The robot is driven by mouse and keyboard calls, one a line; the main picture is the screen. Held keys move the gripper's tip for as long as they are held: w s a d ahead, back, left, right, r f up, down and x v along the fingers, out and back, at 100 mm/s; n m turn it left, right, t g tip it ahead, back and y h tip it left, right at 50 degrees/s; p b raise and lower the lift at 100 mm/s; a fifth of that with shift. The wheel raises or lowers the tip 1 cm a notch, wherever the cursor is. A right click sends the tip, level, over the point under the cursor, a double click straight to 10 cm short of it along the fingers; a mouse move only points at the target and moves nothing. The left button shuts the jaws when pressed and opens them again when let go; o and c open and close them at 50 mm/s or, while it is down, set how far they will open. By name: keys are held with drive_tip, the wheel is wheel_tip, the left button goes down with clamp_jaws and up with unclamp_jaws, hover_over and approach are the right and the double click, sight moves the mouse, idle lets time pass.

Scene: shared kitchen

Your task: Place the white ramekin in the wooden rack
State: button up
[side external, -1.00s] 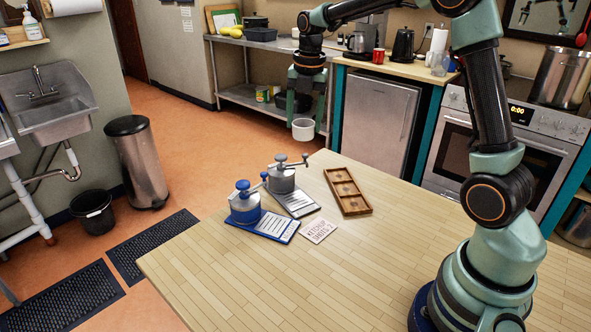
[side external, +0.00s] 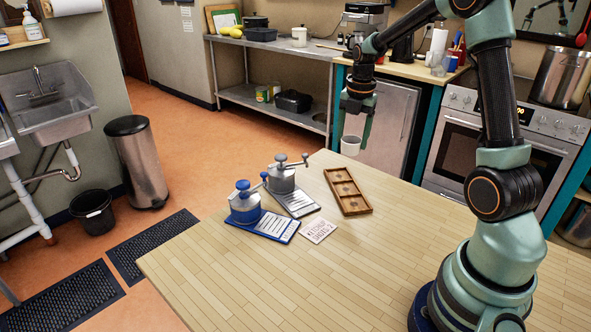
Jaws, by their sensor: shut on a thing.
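The white ramekin (side external: 350,146) is held in the air in the side external view, near the far edge of the table. My gripper (side external: 354,132) points down and is shut on the ramekin. The wooden rack (side external: 348,193) lies flat on the table, with several compartments in a row, and no contents show in them. In the picture the ramekin is just above the rack's far end. The exact height and depth between them cannot be told from this one view.
A printed card (side external: 319,230) lies in front of the rack. The near part of the wooden table (side external: 300,285) is clear.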

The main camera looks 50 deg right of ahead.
wheel_tip(320, 180, down, 12)
drive_tip(key=shift+f, duration=0.1)
idle(0.4)
drive_tip(key=o, duration=1.5)
drive_tip(key=shift+f, duration=0.1)
drive_tip(key=shift+o, duration=0.2)
